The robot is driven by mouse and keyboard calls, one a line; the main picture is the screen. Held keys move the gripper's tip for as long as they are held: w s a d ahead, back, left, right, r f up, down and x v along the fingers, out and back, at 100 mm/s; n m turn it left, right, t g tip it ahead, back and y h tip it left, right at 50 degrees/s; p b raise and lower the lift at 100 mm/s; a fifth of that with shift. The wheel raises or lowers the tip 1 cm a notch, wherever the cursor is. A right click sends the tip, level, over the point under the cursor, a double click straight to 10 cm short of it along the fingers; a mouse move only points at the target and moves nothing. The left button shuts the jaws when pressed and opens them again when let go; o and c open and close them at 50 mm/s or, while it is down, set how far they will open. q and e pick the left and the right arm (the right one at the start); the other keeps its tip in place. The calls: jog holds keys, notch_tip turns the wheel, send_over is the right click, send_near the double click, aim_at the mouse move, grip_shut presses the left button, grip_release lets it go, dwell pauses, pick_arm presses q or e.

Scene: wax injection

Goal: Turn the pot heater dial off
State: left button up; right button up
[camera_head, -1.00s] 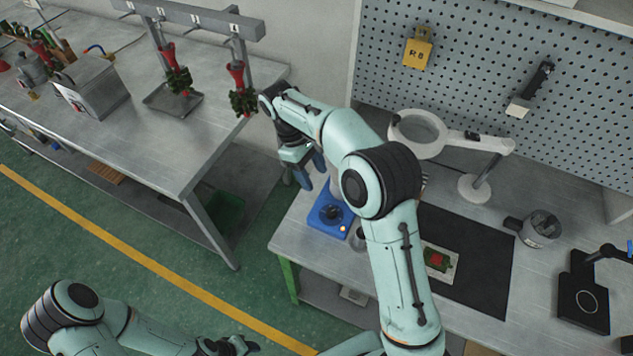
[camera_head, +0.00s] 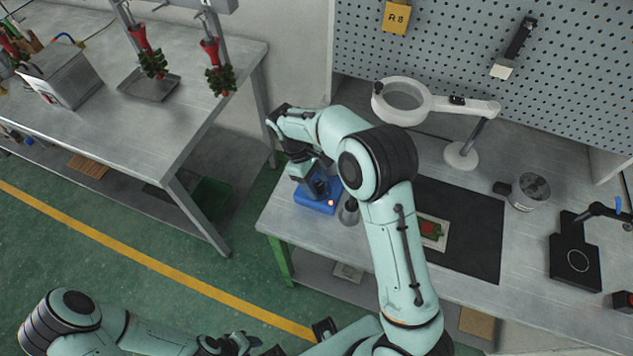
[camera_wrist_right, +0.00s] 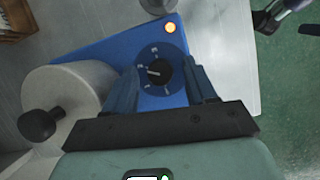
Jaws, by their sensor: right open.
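The blue pot heater (camera_head: 308,204) sits at the left end of the right-hand bench. It also shows in the right wrist view (camera_wrist_right: 100,52), with a lit orange lamp (camera_wrist_right: 170,28). Its round black dial (camera_wrist_right: 158,72) has a white pointer mark facing roughly left. My right gripper (camera_head: 318,187) is over the heater; in the wrist view its open fingers (camera_wrist_right: 163,82) stand on either side of the dial. I cannot tell whether they touch it. A pale pot with a black knob (camera_wrist_right: 68,92) stands beside the dial. My left gripper (camera_head: 232,345) is low at the bottom edge, its fingers unclear.
A magnifier lamp (camera_head: 462,154), a metal cup (camera_head: 530,190) and a black mat (camera_head: 475,240) are on the same bench. The left bench (camera_head: 205,85) stands across a floor gap. My right arm passes over the bench.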

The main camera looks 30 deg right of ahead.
jog(key=c, duration=1)
